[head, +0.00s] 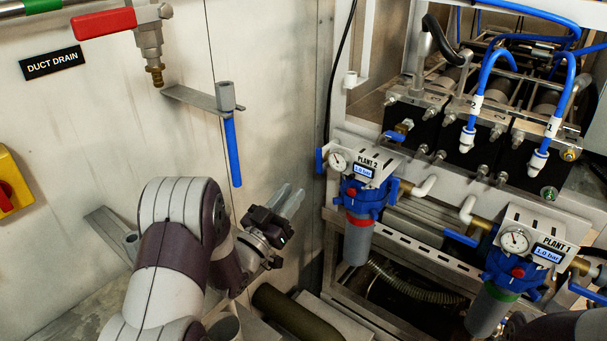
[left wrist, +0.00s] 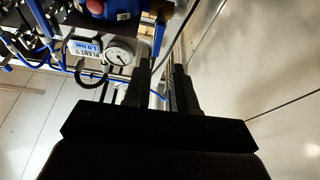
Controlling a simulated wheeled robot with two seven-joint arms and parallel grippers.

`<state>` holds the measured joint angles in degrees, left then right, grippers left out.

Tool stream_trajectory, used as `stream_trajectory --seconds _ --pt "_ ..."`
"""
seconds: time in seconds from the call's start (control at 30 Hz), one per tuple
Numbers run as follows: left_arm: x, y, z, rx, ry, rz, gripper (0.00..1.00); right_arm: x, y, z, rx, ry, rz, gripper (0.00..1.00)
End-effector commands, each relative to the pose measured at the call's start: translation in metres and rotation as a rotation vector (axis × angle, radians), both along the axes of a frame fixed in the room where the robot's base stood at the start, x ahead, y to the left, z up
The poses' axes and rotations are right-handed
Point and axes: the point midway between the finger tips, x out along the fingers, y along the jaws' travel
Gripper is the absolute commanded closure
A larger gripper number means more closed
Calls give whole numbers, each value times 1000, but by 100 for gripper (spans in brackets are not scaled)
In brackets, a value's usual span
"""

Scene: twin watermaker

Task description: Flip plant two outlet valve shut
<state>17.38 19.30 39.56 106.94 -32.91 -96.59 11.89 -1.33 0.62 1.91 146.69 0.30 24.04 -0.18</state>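The plant 2 unit (head: 358,205) hangs on the rack, with a labelled panel, a round gauge (head: 338,162) and a blue filter head. In the left wrist view, the plant 2 gauge (left wrist: 118,56) appears upside down beside the fingers (left wrist: 160,85). My right gripper is out of view.
The plant 1 unit (head: 515,255) is to the right, with a blue lever (head: 460,238). A red lever (head: 105,22) is at upper left. Free space lies between my gripper and plant 2.

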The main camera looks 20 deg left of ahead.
Motion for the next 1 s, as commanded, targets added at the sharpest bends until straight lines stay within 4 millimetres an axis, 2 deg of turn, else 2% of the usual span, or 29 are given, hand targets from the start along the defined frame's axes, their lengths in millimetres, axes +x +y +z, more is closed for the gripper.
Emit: stream_trajectory --seconds 0.07,0.17,0.5,0.63,0.8,1.0 --pt "-4 1 1 -19 -49 -17 74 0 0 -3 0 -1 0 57" --pt "2 -2 9 -26 -70 -26 74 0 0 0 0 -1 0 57" --pt "74 -26 42 -25 -69 -24 74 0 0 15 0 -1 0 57" --pt "94 -32 50 -25 -67 -23 74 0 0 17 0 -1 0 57" --pt "105 -36 54 -25 -66 -21 74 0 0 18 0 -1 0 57" --pt "105 -36 53 -25 -66 -21 74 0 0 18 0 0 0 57"
